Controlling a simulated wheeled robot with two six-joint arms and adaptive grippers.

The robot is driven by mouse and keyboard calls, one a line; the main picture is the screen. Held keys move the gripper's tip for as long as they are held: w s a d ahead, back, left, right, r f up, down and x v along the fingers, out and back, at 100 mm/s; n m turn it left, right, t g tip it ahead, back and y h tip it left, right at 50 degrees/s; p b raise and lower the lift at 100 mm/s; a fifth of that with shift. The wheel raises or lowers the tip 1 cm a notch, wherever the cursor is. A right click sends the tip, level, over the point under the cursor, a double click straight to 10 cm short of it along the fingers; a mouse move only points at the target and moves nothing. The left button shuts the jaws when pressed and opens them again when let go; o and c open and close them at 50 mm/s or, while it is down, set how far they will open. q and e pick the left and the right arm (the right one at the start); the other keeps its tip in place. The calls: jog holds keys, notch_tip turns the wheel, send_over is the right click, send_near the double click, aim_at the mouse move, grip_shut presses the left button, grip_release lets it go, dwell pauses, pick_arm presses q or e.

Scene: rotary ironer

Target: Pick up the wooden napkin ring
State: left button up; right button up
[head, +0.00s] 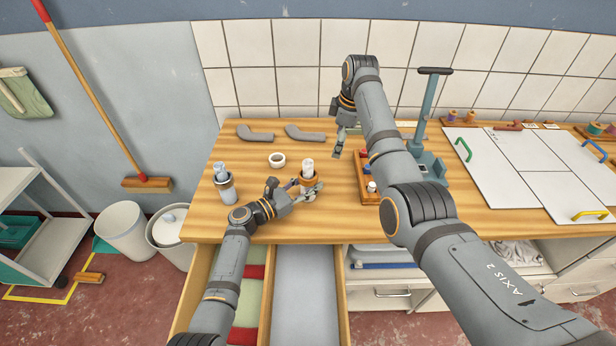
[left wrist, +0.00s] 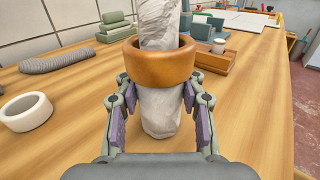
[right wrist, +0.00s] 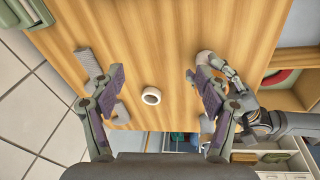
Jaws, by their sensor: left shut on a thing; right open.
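The wooden napkin ring (head: 307,180) is an orange-brown band around a pale rolled cloth (head: 308,163), near the front middle of the table. In the left wrist view the ring (left wrist: 160,64) sits around the upright cloth roll (left wrist: 160,112), which shows above and below it. My left gripper (head: 298,188) is shut on the ring, one finger on each side. Whether the ring is lifted is hard to tell. My right gripper (head: 338,142) is open and empty above the back of the table, pointing down.
A white ring (head: 277,160) lies on the table, and also shows in the right wrist view (right wrist: 151,96). A grey cup (head: 227,189) stands at left. Two grey bent pieces (head: 304,134) lie behind. A wooden tray (head: 366,183) is at right. Drawers (head: 307,285) stand open in front.

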aim_at(310, 172)
jog(key=s+a+r, duration=0.2)
jog(key=s+a+r+n+g, duration=0.1)
jog(key=s+a+r, duration=0.1)
jog(key=a, duration=0.1)
jog(key=s+a+r+n+h, duration=0.1)
jog(key=s+a, duration=0.1)
jog(key=a, duration=0.1)
jog(key=shift+r+g, duration=0.3)
jog(key=shift+r, duration=0.1)
jog(key=shift+s+a+r, duration=0.1)
jog(key=shift+s+r, duration=0.05)
notch_tip(310, 172, down, 7)
notch_tip(310, 172, down, 5)
jog(key=shift+s+a+f, duration=0.1)
jog(key=c, duration=1)
